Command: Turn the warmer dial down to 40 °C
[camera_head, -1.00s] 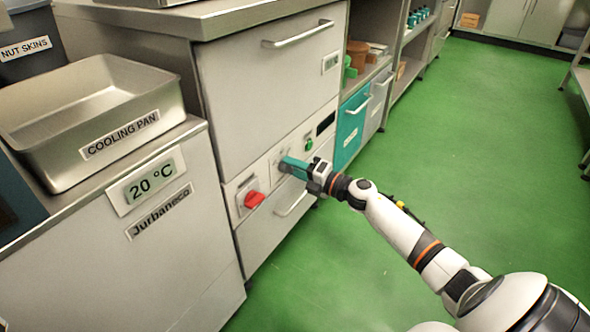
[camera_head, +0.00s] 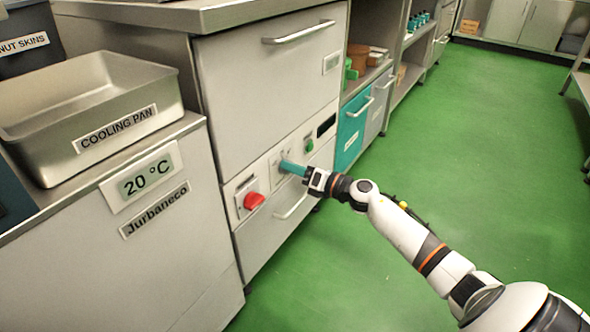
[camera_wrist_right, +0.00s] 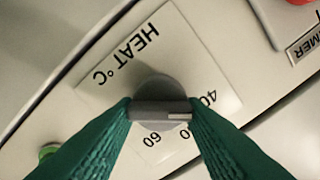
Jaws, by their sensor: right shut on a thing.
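The warmer dial (camera_wrist_right: 160,90) is a grey round knob with a raised grip bar and a white mark at the bar's right end. It sits on a white "HEAT °C" plate (camera_wrist_right: 110,75). In the right wrist view the mark points right, just below the printed 40; 60 is at the lower left and another number is partly hidden. My right gripper (camera_wrist_right: 160,108) is shut on the dial, one teal finger at each end of the bar. In the head view, my right gripper (camera_head: 288,167) reaches the panel and hides the dial. My left gripper is not in view.
A red knob (camera_head: 254,200) is left of the dial and a green button (camera_head: 309,146) right of it. A drawer handle (camera_head: 291,206) is just below. A cooling pan (camera_head: 90,110) stands above a 20 °C display (camera_head: 148,178). The green floor (camera_head: 450,180) is clear.

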